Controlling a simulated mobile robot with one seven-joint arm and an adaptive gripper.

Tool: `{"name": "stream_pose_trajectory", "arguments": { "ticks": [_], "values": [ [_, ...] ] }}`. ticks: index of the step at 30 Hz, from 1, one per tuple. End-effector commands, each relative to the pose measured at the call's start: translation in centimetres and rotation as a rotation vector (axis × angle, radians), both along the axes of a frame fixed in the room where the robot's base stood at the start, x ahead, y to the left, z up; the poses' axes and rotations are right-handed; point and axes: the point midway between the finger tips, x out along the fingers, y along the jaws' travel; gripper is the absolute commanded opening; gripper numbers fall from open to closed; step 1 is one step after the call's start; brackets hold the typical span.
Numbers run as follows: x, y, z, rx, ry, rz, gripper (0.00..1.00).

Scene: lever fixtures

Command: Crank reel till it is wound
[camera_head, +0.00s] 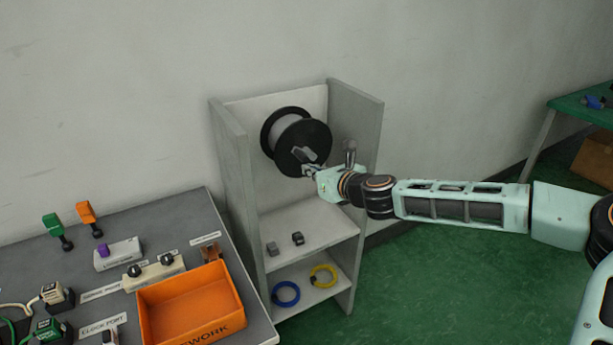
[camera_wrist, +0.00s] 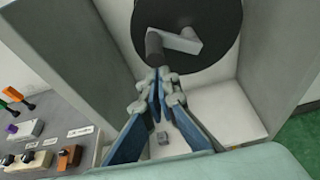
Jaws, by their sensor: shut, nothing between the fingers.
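The reel (camera_head: 284,133) has black flanges and a pale grey middle, and sits in the upper part of a grey cabinet. Its black front flange (camera_wrist: 205,50) fills the top of the wrist view. A short light grey crank arm (camera_wrist: 178,40) crosses the flange's face, with a dark handle (camera_wrist: 154,44) at its left end. My gripper (camera_head: 310,172) is at the front of the reel, by the crank. In the wrist view my gripper (camera_wrist: 158,75) is shut and empty, its fingertips just below the handle. Whether they touch it I cannot tell.
The grey cabinet (camera_head: 234,165) has side walls close on both sides of the reel. Small blocks lie on its middle shelf (camera_head: 325,225); a blue ring (camera_head: 286,294) and a yellow ring (camera_head: 324,275) lie below. A bench with an orange bin (camera_head: 190,305) stands left.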

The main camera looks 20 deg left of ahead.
Motion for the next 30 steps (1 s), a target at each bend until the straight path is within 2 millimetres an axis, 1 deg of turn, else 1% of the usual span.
{"name": "stream_pose_trajectory", "arguments": {
  "ticks": [1, 12, 21, 30],
  "values": [
    [0.4, -0.1, 0.6, 0.034, 0.036, -0.001, 0.0],
    [1.5, -0.9, 2.4, 0.262, 0.304, -0.001, 0.0],
    [2.6, -1.7, 3.6, 0.447, 0.519, -0.003, 0.0],
    [3.7, -2.7, 4.4, 0.628, 0.734, -0.002, 0.0]
  ]
}}
